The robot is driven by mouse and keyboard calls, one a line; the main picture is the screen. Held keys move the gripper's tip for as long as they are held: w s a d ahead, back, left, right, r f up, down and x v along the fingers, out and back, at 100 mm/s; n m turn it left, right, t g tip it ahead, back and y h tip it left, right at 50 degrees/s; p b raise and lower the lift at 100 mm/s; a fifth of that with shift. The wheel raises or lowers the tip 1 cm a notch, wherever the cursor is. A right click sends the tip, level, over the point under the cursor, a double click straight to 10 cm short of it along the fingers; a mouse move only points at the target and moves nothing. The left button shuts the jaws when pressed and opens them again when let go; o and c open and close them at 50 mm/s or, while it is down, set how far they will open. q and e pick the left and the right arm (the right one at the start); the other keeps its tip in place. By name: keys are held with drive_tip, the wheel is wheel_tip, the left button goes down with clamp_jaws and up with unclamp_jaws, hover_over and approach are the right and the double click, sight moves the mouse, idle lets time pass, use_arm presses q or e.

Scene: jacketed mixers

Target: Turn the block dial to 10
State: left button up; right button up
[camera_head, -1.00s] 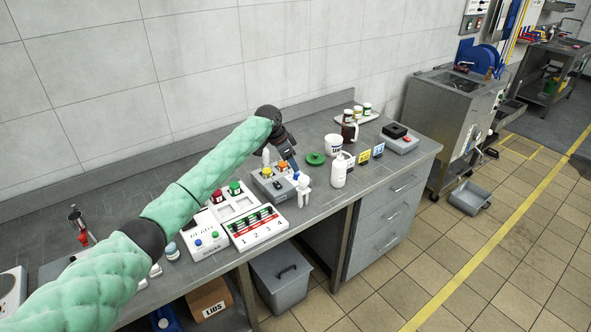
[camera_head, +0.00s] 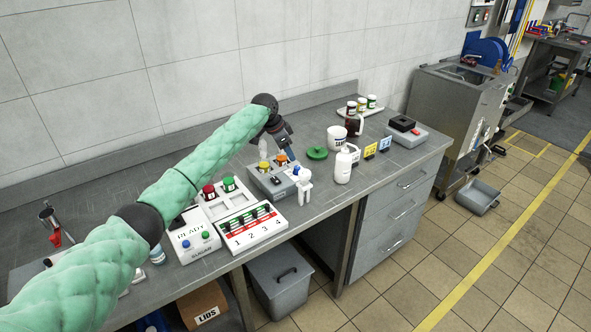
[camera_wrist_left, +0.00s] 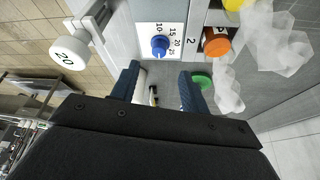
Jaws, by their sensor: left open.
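A blue dial (camera_wrist_left: 160,44) sits on a white plate marked 10, 15, 20 and 25 in the left wrist view; its exact setting is too small to read. In the head view the small blue dial (camera_head: 296,170) shows on a grey control box (camera_head: 262,185). My left gripper (camera_wrist_left: 160,78) is open and empty, its two fingers pointing toward the dial and apart from it. In the head view my left gripper (camera_head: 290,152) hovers just behind and above the box, partly hidden by its own wrist. My right gripper is not in view.
A white round part marked 20 (camera_wrist_left: 68,54) stands at the box's front. Yellow (camera_head: 264,166) and orange (camera_head: 281,159) knobs are close by on the box. A green lid (camera_head: 317,153), white bottle (camera_head: 343,166) and white mug (camera_head: 336,138) stand to the right.

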sight(297, 167)
use_arm(q)
drive_tip(key=p+x, duration=0.2)
drive_tip(key=x, duration=0.3)
drive_tip(key=shift+d+f+p, duration=0.25)
drive_tip(key=shift+f+p, duration=0.1)
drive_tip(key=shift+x, duration=1)
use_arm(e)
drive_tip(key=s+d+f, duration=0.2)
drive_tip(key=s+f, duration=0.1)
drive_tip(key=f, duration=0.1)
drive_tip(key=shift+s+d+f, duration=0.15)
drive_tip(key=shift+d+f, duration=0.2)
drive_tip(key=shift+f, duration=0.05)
use_arm(q)
drive_tip(key=shift+a, duration=0.1)
drive_tip(key=shift+c, duration=0.4)
drive_tip(key=c, duration=0.9)
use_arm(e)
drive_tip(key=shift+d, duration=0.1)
